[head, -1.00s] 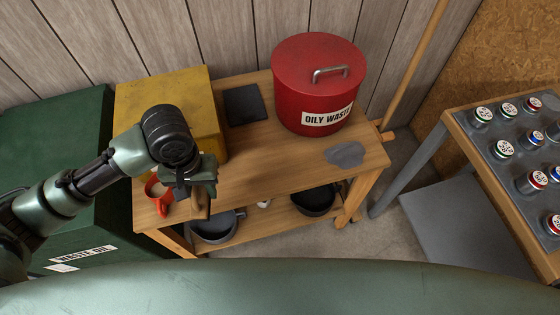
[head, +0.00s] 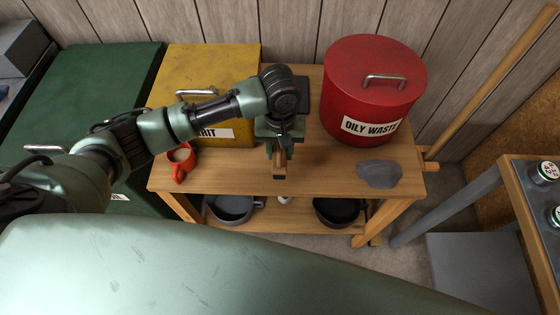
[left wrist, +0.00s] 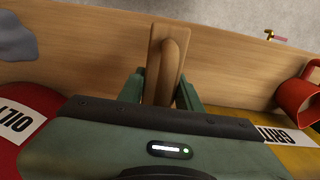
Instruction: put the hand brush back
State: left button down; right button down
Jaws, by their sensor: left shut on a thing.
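The hand brush (head: 281,166) has a wooden body and handle. My left gripper (head: 279,153) is shut on it above the middle of the wooden bench (head: 225,180). In the left wrist view the brush (left wrist: 168,60) stands out between the two green fingers (left wrist: 160,92), with wooden bench top behind it. Its bristles are not visible, and I cannot tell whether it touches the bench. My right gripper is not in view.
Dark pans (head: 337,211) sit on the lower shelf.

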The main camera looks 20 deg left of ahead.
aim_at(280, 151)
pick_arm(q)
jog(key=shift+f, duration=2.9)
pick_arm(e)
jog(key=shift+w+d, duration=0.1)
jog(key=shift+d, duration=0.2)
pick_arm(q)
jog(key=c, duration=1)
grip_release()
jog(key=shift+f, duration=0.1)
jog(key=shift+o, duration=0.2)
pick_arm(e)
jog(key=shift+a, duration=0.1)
pick_arm(q)
notch_tip(280, 151, up, 12)
jog(key=shift+r, duration=0.15)
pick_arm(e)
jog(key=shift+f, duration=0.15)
pick_arm(q)
jog(key=shift+s, duration=0.1)
